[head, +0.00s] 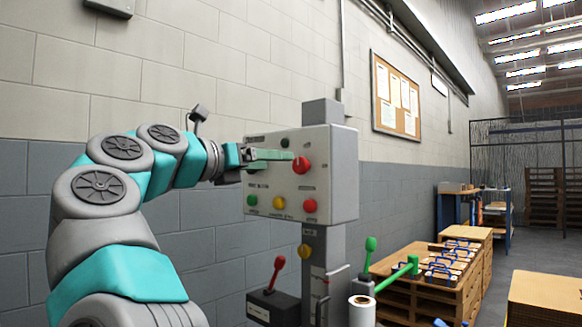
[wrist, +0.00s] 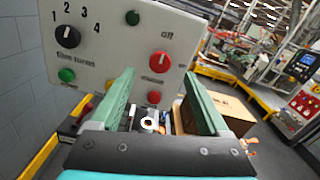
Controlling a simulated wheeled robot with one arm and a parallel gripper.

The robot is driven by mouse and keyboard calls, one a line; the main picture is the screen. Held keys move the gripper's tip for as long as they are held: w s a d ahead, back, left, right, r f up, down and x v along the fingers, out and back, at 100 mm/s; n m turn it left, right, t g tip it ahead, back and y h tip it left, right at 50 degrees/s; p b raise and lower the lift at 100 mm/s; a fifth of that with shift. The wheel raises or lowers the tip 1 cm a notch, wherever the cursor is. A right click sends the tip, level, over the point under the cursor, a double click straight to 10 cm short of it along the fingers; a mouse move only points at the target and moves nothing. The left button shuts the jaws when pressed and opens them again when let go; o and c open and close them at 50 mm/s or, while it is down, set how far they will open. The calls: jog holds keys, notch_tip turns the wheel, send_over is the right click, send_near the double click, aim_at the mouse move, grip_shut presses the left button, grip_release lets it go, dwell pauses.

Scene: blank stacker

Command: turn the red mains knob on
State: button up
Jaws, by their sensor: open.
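The red mains knob (head: 302,164) is on the upper right of the front face of a light grey control box (head: 338,180). It also shows in the wrist view (wrist: 160,61), below the printed word "off". I cannot tell clearly which way its pointer faces. My gripper (head: 286,155) is open, with its green fingers pointing at the panel just left of the knob in the head view. In the wrist view the fingertips (wrist: 159,77) are spread either side of the knob's lower part and the red button below. I cannot tell whether they touch anything.
Green (head: 252,200), yellow (head: 279,203) and red (head: 310,205) buttons line the panel's bottom. A black numbered selector (wrist: 68,36) is at the panel's left. Below stand a red lever (head: 278,264) and green-knobbed levers (head: 412,265). A block wall (head: 240,60) is behind.

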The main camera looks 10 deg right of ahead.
aim_at(298, 165)
jog(key=x, duration=0.2)
jog(key=p+x, duration=0.1)
jog(key=x, duration=0.4)
jog(key=shift+w+d+f+p, duration=0.1)
jog(key=shift+d+f+p, duration=0.2)
jog(key=shift+d+f, duration=0.1)
jog(key=shift+a, duration=0.1)
grip_shut()
